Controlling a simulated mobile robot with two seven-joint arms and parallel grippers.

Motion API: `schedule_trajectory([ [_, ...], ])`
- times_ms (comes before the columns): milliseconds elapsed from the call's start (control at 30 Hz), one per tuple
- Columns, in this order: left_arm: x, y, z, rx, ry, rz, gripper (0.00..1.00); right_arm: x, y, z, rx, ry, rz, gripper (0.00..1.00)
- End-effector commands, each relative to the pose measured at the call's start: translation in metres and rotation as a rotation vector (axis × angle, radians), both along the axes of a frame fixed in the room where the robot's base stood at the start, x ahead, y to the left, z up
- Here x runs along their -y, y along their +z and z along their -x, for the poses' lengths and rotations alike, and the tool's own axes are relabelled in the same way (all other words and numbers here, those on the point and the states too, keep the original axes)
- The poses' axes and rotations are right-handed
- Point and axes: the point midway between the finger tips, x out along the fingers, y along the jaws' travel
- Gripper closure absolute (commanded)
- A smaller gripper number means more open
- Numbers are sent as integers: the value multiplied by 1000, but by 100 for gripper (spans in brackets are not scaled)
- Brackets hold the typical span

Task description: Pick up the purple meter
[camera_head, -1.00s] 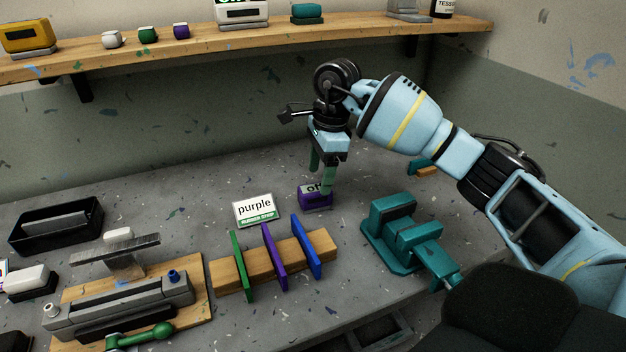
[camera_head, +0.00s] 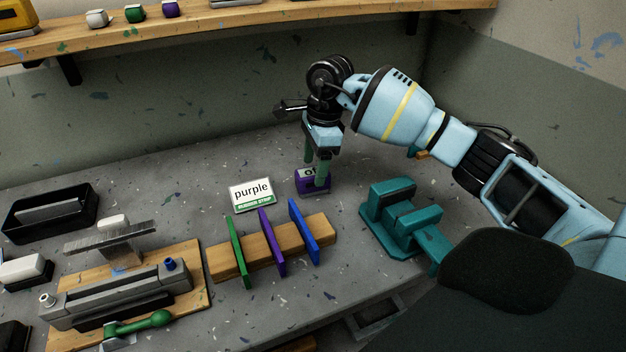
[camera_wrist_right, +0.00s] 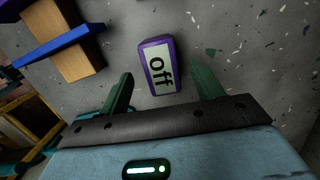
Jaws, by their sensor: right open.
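The purple meter (camera_head: 312,183) is a small purple block with a pale screen reading "off". It stands on the grey bench, right of the "purple" card. My right gripper (camera_head: 316,175) is open above it, fingers pointing down, with one green finger in front of part of the meter. In the right wrist view the meter (camera_wrist_right: 160,66) lies just beyond the fingertips of the open gripper (camera_wrist_right: 162,88), roughly centred between them, with nothing held. My left gripper is not in view.
A white card (camera_head: 251,194) reads "purple". A wooden block (camera_head: 222,263) holds green, purple and blue strips in front. A teal vise (camera_head: 392,213) stands to the right. A clamp fixture on a board (camera_head: 190,293) is at left. A shelf (camera_head: 200,29) runs above.

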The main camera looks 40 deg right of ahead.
Motion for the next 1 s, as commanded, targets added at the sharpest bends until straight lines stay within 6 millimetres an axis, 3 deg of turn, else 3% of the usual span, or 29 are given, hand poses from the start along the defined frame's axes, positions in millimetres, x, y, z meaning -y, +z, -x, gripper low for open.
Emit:
schedule_trajectory([
  [233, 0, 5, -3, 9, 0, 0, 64, -3, -33, -2, -2, 0, 0, 35],
  [567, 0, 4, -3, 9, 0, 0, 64, -4, -39, -2, 1, 0, 0, 35],
  [900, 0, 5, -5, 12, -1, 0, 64, -4, -38, -2, 1, 0, 0, 79],
  [1000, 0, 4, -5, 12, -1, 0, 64, -4, -38, -2, 1, 0, 0, 86],
])
